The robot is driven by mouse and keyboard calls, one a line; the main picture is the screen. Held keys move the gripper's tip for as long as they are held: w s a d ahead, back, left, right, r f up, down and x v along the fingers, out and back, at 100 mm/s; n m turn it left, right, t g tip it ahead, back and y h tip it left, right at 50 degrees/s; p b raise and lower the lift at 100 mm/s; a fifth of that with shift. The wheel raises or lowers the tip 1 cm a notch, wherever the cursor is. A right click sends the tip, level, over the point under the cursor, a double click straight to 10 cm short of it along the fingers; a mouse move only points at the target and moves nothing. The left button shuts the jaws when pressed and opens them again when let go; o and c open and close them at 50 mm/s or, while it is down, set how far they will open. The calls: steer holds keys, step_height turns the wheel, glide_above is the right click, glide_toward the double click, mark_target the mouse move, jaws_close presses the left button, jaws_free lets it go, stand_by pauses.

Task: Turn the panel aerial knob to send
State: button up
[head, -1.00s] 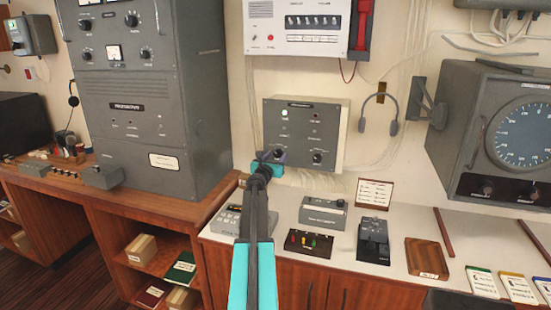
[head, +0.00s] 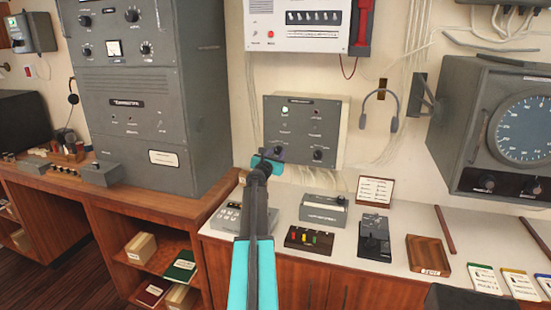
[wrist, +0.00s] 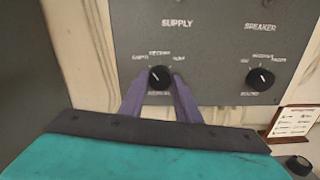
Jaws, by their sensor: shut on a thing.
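The grey wall panel (head: 325,118) stands upright above the counter. In the wrist view, its lower left black knob (wrist: 160,75) has a white pointer mark and small labels around it, too blurred to read surely. The mark appears to point up and left. My gripper (wrist: 158,86) has its two purple fingers on either side of this knob and is shut on it. In the head view, my gripper (head: 272,155) is at the panel's lower left and hides most of the knob.
A second knob (wrist: 260,79) under the word SPEAKER sits to the right. A headset (head: 381,108) hangs right of the panel. Below, the counter holds a small grey box (head: 323,209), a unit with coloured levers (head: 309,240) and a framed card (head: 375,190). A tall grey cabinet (head: 150,90) stands left.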

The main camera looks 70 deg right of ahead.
steer(key=m+b, duration=0.4)
steer(key=b, duration=0.1)
steer(key=shift+d+f+m+b, duration=0.15)
steer(key=shift+m+b, duration=0.15)
steer(key=m+b, duration=0.4)
steer(key=shift+b, duration=0.3)
steer(key=m+b, duration=0.5)
steer(key=b, duration=0.1)
steer(key=shift+b, duration=0.3)
steer(key=shift+r+m+b, duration=0.25)
steer(key=shift+m+b, duration=0.85)
steer(key=shift+m, duration=0.2)
steer(key=shift+r, duration=0.1)
steer(key=o, duration=1.1)
steer(key=shift+f, duration=0.2)
